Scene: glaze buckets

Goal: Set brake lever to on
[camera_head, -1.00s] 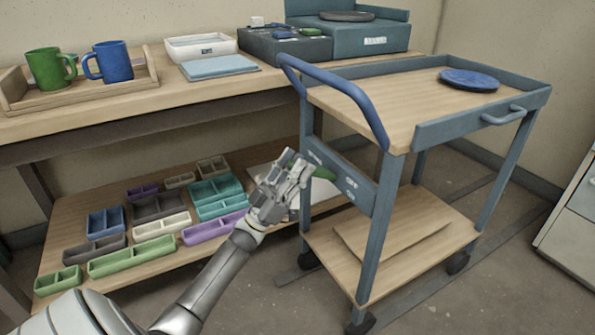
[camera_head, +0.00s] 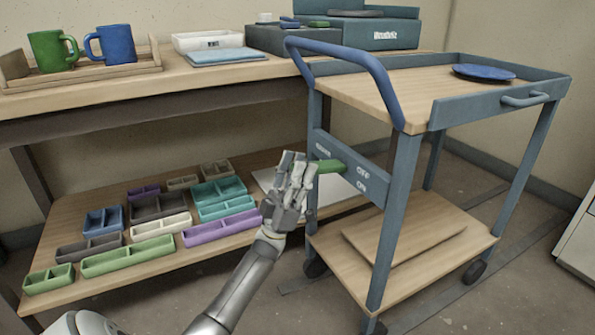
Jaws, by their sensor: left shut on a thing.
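The brake lever (camera_head: 331,166) is a short green handle on the blue-grey side panel of the cart (camera_head: 376,190), below its blue push handle. The panel has an OFF label (camera_head: 363,171) with an ON label (camera_head: 361,187) below it. The lever's visible end lies roughly level with OFF; its exact setting is hard to tell. My left gripper (camera_head: 304,170) is at the panel, shut on the lever's left part and hiding it. My right gripper is not in view.
A lower shelf with several coloured bins (camera_head: 160,207) lies left of my left arm. The workbench (camera_head: 140,95) above holds a green mug (camera_head: 47,50) and a blue mug (camera_head: 115,44). A blue plate (camera_head: 484,73) sits on the cart top. Floor is open in front.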

